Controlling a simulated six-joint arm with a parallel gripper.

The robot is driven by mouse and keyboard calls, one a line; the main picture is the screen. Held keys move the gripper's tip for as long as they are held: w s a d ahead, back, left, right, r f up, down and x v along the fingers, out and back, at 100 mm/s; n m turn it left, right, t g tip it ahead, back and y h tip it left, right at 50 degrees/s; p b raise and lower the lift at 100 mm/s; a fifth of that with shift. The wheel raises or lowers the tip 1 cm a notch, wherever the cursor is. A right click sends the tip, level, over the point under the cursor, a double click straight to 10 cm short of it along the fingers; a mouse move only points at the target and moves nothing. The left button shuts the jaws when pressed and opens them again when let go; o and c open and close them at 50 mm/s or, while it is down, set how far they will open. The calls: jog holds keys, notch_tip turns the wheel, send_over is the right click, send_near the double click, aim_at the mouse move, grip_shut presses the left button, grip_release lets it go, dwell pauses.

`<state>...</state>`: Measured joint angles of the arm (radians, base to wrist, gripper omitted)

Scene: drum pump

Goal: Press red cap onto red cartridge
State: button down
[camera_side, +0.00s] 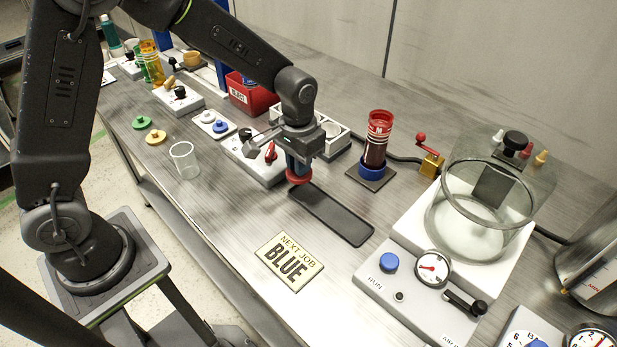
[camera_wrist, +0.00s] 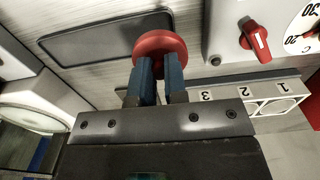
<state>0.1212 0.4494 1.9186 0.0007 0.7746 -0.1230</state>
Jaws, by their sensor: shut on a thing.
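My gripper (camera_side: 299,165) is shut on the red cap (camera_side: 299,177), a round red disc held just below the fingertips. In the wrist view the blue fingers of my gripper (camera_wrist: 158,78) close on the underside of the red cap (camera_wrist: 160,46). The cap is in the air near the left end of a black tray. The red cartridge (camera_side: 377,138) is a clear-walled tube with dark red contents and a red top. It stands upright in a blue ring holder to the right of my gripper, apart from the cap.
A black tray (camera_side: 328,214) lies below my gripper. A control box with a red knob (camera_side: 270,152) is to its left. A small brass valve block (camera_side: 431,164) and a glass chamber (camera_side: 480,210) stand right of the cartridge. A "NEXT JOB BLUE" card (camera_side: 289,261) lies at the front.

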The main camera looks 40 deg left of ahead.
jog(key=s+a+r, duration=0.2)
jog(key=a+r, duration=0.3)
jog(key=a, duration=0.4)
jog(key=w+d+r+m, duration=0.2)
jog(key=w+d+r, duration=0.15)
jog(key=w, duration=0.35)
jog(key=w+d+r+m, duration=0.1)
jog(key=w+d+r, duration=0.25)
jog(key=w, duration=0.25)
jog(key=w+d+r+m, duration=0.3)
jog(key=w+d+r, duration=0.25)
jog(key=d, duration=0.45)
jog(key=shift+s+a+f, duration=0.1)
jog(key=shift+f, duration=1.4)
jog(key=shift+s+f, duration=0.1)
jog(key=shift+f, duration=1.35)
jog(key=shift+f, duration=0.2)
jog(key=c, duration=0.6)
grip_release()
jog(key=shift+r, duration=0.15)
